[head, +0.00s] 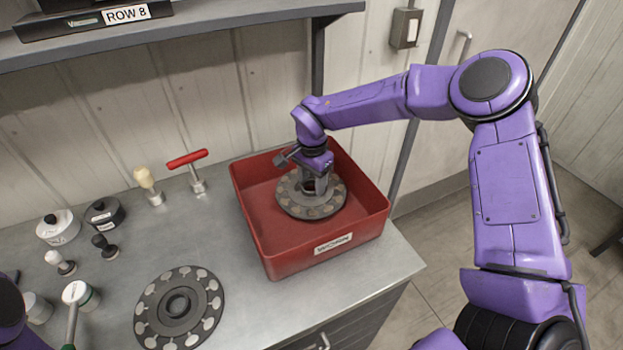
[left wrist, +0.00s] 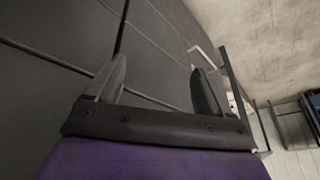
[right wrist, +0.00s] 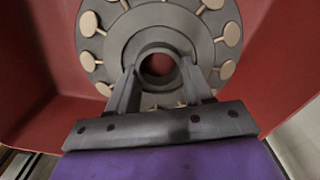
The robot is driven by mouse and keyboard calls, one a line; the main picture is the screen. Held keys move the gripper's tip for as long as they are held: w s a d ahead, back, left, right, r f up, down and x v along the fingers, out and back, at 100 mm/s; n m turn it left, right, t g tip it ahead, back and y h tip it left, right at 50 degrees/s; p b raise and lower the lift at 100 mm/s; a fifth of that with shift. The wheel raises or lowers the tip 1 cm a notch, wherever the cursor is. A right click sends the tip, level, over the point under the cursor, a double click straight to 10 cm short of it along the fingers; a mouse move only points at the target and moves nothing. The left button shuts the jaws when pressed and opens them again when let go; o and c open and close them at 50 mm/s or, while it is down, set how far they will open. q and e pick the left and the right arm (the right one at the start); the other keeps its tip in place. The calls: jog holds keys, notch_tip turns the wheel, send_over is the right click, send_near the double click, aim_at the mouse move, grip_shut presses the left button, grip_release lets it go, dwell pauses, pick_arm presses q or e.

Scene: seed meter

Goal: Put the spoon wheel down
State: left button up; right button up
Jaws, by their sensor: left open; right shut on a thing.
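A grey spoon wheel (head: 312,208) with tan round spoons lies low inside the red tray (head: 328,253) on the bench. My right gripper (head: 314,185) reaches down into the tray and is shut on the hub of this wheel. In the right wrist view the wheel (right wrist: 203,48) fills the top, its hub ring between my fingers (right wrist: 160,80). Whether its underside touches the tray floor is hidden. A second spoon wheel (head: 150,305), dark with light grey spoons, lies flat on the bench. My left gripper (left wrist: 160,95) is open and empty, away from the wheels.
A red T-handled tool (head: 188,160) and a cream-knobbed tool (head: 147,180) stand left of the tray. Small knobs and round containers (head: 105,213) are at the far left. A shelf (head: 200,30) overhangs the back. Bare bench lies between the second wheel and the tray.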

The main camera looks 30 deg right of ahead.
jog(key=shift+f, duration=0.55)
jog(key=o, duration=1)
jog(key=shift+r, duration=0.1)
notch_tip(320, 180, up, 13)
jog(key=b, duration=0.1)
jog(key=shift+b, duration=0.35)
